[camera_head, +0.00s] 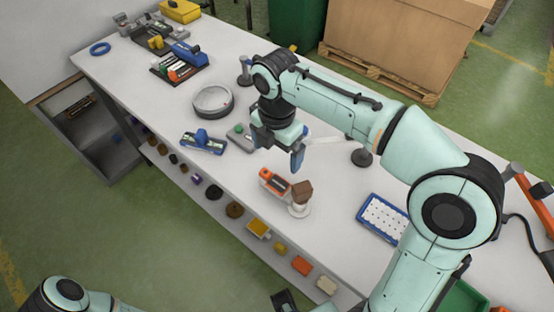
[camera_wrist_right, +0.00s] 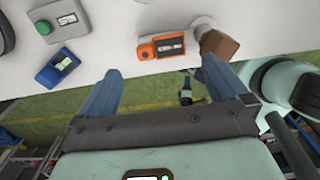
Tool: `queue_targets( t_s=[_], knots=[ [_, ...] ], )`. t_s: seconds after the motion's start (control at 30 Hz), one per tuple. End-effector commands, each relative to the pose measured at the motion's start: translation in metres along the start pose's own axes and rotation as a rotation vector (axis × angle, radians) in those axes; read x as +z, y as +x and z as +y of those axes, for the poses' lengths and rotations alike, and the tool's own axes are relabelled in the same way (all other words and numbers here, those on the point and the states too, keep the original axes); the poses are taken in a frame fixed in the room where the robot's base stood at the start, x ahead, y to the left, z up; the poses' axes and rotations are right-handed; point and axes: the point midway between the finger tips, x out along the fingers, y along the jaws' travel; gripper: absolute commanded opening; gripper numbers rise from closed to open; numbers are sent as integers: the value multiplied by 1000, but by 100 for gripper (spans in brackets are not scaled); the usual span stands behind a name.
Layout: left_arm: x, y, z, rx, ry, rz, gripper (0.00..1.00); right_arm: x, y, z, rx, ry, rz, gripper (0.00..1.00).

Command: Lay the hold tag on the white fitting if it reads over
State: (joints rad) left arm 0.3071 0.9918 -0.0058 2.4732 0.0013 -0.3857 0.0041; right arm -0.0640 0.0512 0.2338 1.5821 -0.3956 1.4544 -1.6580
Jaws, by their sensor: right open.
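A white fitting (camera_head: 299,209) stands near the table's front edge, with a brown block (camera_head: 302,192) at its top. An orange device with a dark display (camera_head: 273,183) is beside it; its reading is too small to make out. In the right wrist view the orange device (camera_wrist_right: 162,46) and brown block (camera_wrist_right: 218,45) lie beyond the fingertips. My right gripper (camera_head: 296,158) is open and empty above the table, its blue fingers (camera_wrist_right: 160,72) apart. A dark part at the bottom edge may be my left gripper (camera_head: 285,301); its jaws are unclear. I cannot identify the hold tag.
A round grey dish-like thing (camera_head: 212,101), a blue device (camera_head: 203,142) and a grey box with a green button (camera_wrist_right: 60,20) are on the table. Several small items line the front shelf (camera_head: 214,192).

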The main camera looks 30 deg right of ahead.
Motion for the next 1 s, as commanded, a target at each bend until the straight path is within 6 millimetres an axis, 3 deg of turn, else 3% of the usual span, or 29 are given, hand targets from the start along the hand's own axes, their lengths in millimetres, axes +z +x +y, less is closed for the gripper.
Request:
queue_targets(
  t_s=[0.1,0.23,1.0],
  knots=[
    [-1,-6,2,1,1,2,56,0,-20,1,3,-2,0,100],
    [-1,-8,3,1,1,3,56,0,-29,0,0,-2,0,100],
    [-1,-8,3,1,1,3,56,0,-31,0,-1,-2,0,100]
  ],
)
